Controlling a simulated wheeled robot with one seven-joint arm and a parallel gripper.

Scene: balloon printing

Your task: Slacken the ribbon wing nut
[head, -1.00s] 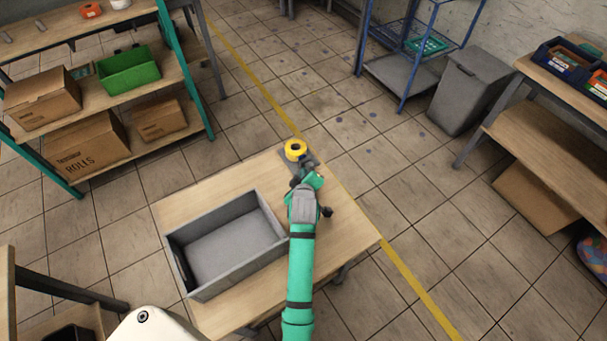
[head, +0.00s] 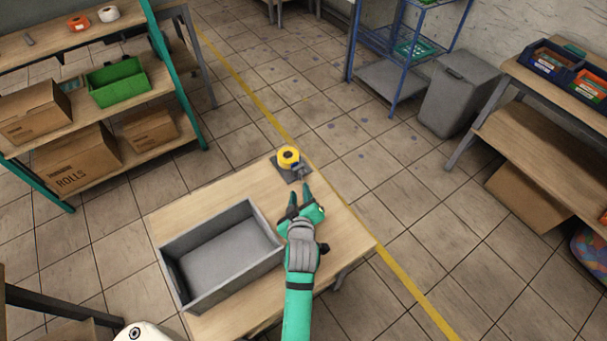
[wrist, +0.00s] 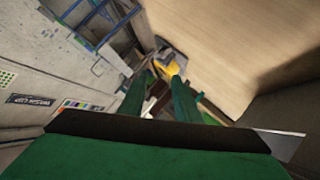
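A yellow ribbon roll (head: 288,154) sits on a small dark grey base plate (head: 283,173) at the far corner of the wooden table. A small grey-blue part (head: 301,169), which may be the wing nut, stands at its right front; it is too small to make out its shape. My gripper (head: 300,190) is just on the near side of the plate, with its fingers apart and nothing visible between them. In the wrist view, the two green fingers (wrist: 164,77) are spread, and the yellow roll (wrist: 171,64) shows just beyond their tips. The nut cannot be made out there.
An empty grey tray (head: 273,257) stands on the table (head: 185,222) to the left of my arm. A shelf rack with boxes (head: 75,150) and a green bin (head: 118,82) is at the left. A grey waste bin (head: 455,95) stands at the back right.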

